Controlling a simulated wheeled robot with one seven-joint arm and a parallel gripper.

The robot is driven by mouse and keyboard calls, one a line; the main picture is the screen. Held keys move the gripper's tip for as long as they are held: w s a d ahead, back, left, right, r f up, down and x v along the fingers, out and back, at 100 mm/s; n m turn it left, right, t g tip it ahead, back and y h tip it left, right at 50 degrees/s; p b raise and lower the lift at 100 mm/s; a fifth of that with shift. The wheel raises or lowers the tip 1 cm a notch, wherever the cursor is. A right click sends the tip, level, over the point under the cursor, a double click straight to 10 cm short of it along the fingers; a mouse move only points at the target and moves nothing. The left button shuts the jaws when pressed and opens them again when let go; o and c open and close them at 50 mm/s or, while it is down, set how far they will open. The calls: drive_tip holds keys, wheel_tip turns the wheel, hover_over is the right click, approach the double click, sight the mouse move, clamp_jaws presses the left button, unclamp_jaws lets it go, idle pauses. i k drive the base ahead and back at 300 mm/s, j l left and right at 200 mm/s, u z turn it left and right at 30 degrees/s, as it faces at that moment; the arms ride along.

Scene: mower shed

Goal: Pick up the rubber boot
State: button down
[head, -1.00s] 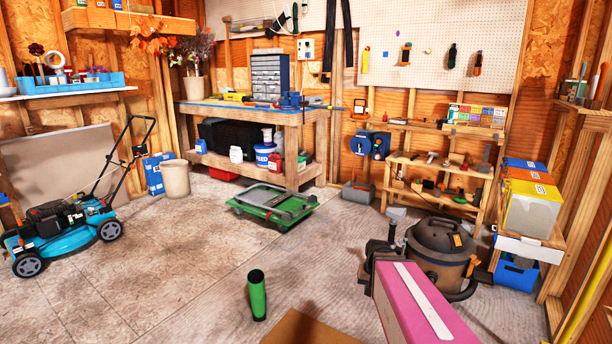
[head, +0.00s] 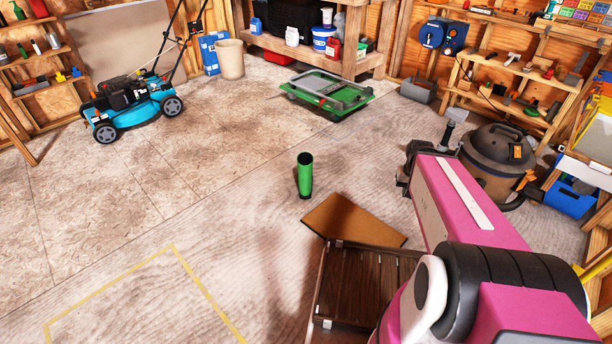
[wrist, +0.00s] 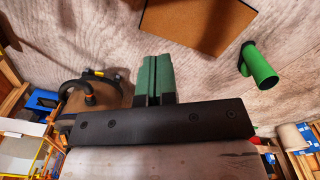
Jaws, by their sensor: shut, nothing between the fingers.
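The rubber boot (head: 305,177) is a green tube-like shape with a dark open top, standing upright on the floor in the middle of the head view. It also shows at the upper right of the wrist view (wrist: 260,66). My gripper (wrist: 156,78) has green fingers, pressed together with nothing between them. It is apart from the boot, which lies off to the right of the fingers in the wrist view. In the head view my pink arm reaches forward on the right, and the fingers are not clear there.
A brown flat board (head: 352,220) lies close to the boot, beside a slatted wooden crate (head: 342,285) below my arm. A shop vacuum (head: 497,163) stands right. A green wheeled creeper (head: 330,95) and blue mower (head: 130,103) are farther back. Floor left of the boot is open.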

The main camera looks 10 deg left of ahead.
sight(305, 159)
drive_tip(key=k, duration=0.5)
drive_tip(key=k+j+z, duration=0.1)
drive_tip(key=z, duration=0.95)
drive_tip(key=j, duration=0.65)
drive_tip(key=k+j, duration=0.15)
drive_tip(key=j, duration=1.2)
drive_tip(key=k+j, duration=0.15)
drive_tip(key=j, duration=0.5)
drive_tip(key=j+z, duration=0.1)
drive_tip(key=j, duration=0.55)
drive_tip(key=k+j, duration=0.15)
drive_tip(key=j, duration=0.55)
drive_tip(key=k+j, duration=0.1)
drive_tip(key=j, duration=0.85)
drive_tip(key=i, duration=0.1)
